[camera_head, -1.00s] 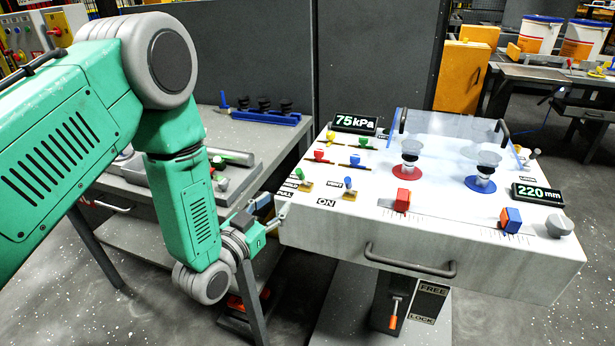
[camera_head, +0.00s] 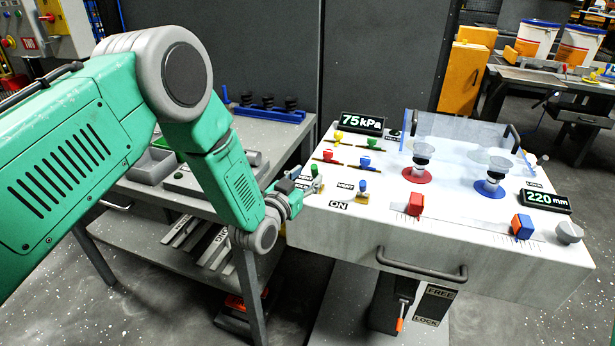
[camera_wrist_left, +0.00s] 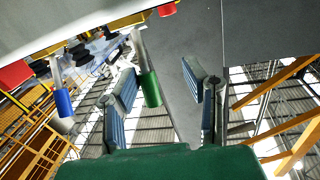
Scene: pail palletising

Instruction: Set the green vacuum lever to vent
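The green vacuum lever (camera_head: 314,170) stands at the left edge of the white console (camera_head: 345,235). My left gripper (camera_head: 304,184) is beside it and partly covers its base and label plates. In the left wrist view the gripper (camera_wrist_left: 160,80) is open. The green lever (camera_wrist_left: 150,88) hangs between its two fingers, close to the left finger; I cannot tell whether they touch. A blue lever (camera_head: 362,186) stands to the right by a VENT plate (camera_head: 345,184); a blue lever also shows in the left wrist view (camera_wrist_left: 63,100). My right gripper is not in view.
Small coloured knobs (camera_head: 338,137) sit behind the levers. A 75 kPa display (camera_head: 362,122) is at the back. A grey bench (camera_head: 270,130) stands to the left.

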